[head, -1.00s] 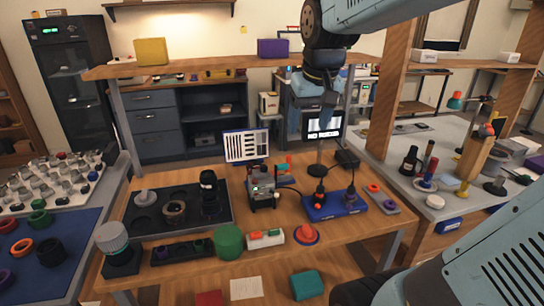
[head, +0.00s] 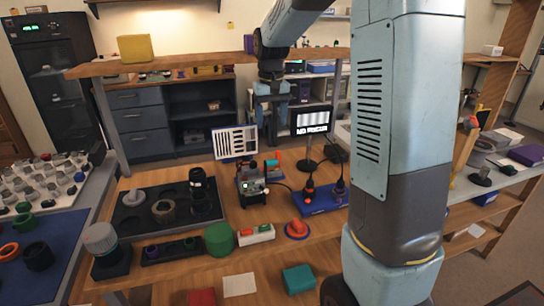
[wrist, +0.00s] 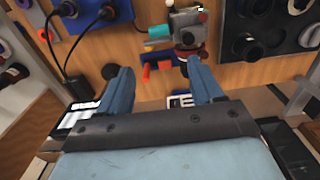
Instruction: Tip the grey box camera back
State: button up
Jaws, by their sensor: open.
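The grey box camera (head: 252,185) sits upright on the wooden bench, right of the black tray. It also shows near the top of the wrist view (wrist: 188,32), with a round dark part facing down in that picture. My gripper (head: 271,118) hangs above the bench, higher in the head view than the camera and apart from it. In the wrist view its two blue fingers (wrist: 157,72) are spread wide with nothing held between them. The camera lies beyond the right fingertip there.
The black tray (head: 130,222) with lens parts is left of the camera. A blue stand with black-and-red pieces (head: 322,200) is to its right. A striped chart (head: 235,142) and a lit screen (head: 312,122) stand behind. A red button (head: 297,229) and green cylinder (head: 218,239) are in front.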

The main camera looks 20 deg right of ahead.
notch_tip(320, 180, down, 13)
jog(key=shift+f, duration=0.1)
dwell(0.4)
